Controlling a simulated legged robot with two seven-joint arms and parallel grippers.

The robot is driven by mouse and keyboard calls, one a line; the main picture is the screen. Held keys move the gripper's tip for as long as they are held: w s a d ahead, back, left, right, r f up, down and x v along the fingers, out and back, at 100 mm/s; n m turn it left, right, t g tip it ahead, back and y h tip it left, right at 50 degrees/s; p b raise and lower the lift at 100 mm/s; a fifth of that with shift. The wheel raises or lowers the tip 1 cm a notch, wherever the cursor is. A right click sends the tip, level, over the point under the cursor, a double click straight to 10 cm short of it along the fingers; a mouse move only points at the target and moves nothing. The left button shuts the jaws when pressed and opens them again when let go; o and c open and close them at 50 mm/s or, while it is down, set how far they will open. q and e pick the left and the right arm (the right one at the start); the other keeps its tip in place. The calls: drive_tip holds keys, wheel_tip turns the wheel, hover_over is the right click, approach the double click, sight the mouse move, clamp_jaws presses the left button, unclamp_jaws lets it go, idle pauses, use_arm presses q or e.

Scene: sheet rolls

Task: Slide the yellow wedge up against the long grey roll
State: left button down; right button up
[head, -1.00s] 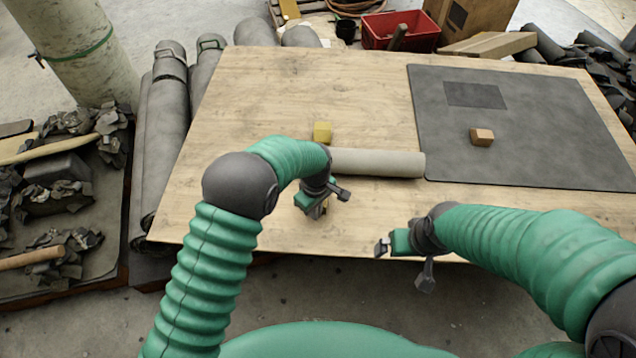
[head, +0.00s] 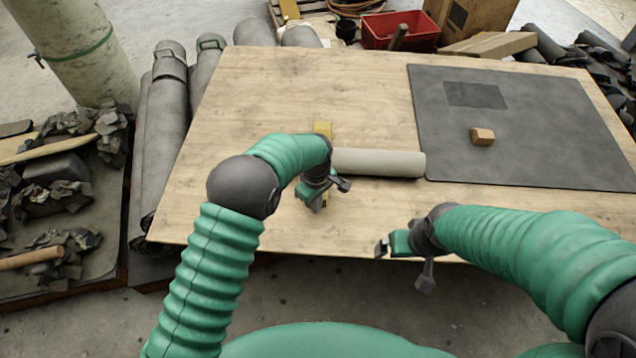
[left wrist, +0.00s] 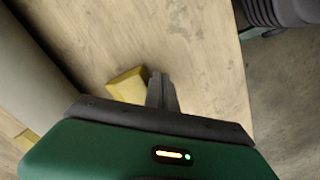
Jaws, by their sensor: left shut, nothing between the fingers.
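The long grey roll (head: 385,163) lies across the wooden table, its left end behind my left wrist. It also shows at the left of the left wrist view (left wrist: 25,70). A yellow wedge (left wrist: 127,85) lies on the near side of the roll, with a strip of bare wood between them. My right gripper (head: 404,262) is open and empty near the table's front edge.
Another yellow block (head: 322,128) stands on the far side of the roll, partly hidden by my left arm. A dark mat (head: 550,130) with a small tan block (head: 482,137) covers the table's right side. The table's left part (head: 235,140) is clear.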

use_arm(q)
drive_tip(key=shift+w+d+b, duration=0.15)
drive_tip(key=shift+w+b, duration=0.35)
drive_tip(key=shift+w, duration=1.2)
drive_tip(key=shift+s, duration=0.1)
drive_tip(key=shift+s+r+p, duration=0.15)
drive_tip(key=shift+s+p, duration=0.65)
drive_tip(key=shift+s, duration=0.65)
wheel_tip(320, 180, up, 11)
drive_tip(key=p, duration=0.9)
